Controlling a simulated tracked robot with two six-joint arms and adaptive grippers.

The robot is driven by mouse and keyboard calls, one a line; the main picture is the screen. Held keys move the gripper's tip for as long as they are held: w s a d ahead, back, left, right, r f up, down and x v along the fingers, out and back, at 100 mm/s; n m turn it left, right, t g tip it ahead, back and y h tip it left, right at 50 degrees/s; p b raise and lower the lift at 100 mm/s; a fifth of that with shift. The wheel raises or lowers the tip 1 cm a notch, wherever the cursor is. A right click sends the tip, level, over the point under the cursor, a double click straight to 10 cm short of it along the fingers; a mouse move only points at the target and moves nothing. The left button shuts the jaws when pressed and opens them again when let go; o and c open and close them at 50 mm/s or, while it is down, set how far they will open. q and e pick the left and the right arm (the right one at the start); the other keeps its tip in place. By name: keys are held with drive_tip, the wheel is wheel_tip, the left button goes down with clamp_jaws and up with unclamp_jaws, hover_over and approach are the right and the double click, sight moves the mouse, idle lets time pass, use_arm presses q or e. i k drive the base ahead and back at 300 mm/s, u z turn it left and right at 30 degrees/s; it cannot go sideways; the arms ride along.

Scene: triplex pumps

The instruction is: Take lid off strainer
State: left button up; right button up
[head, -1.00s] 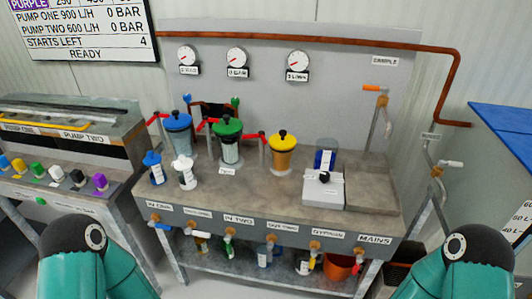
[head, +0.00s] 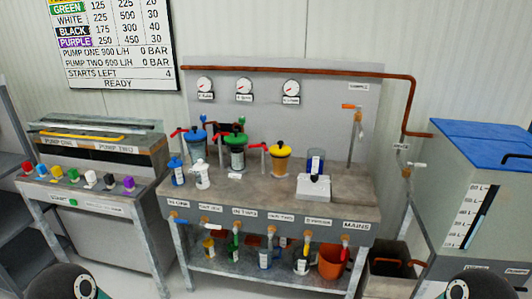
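Three lidded canisters stand in a row on the grey bench (head: 335,195); which one is the strainer, I cannot tell. The left canister (head: 196,152) is blue with a blue lid. The middle canister (head: 237,160) is dark and clear with a green lid (head: 236,139). The right canister (head: 280,163) is orange-yellow with a yellow lid (head: 281,147) and dark knob. All three lids are on. Only dark joints of my two arms show at the bottom corners. Neither gripper is in view, and both arms are well short of the bench.
Blue (head: 177,172) and white (head: 201,175) bottles stand at the bench's front left, a white scale-like box (head: 314,188) at its right. Taps line the front edge. A pump console (head: 95,175) stands left, a blue-lidded tank (head: 475,190) right. A copper pipe runs above.

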sight(279, 150)
drive_tip(key=u, duration=0.15)
drive_tip(key=i, duration=0.95)
drive_tip(key=u, duration=0.05)
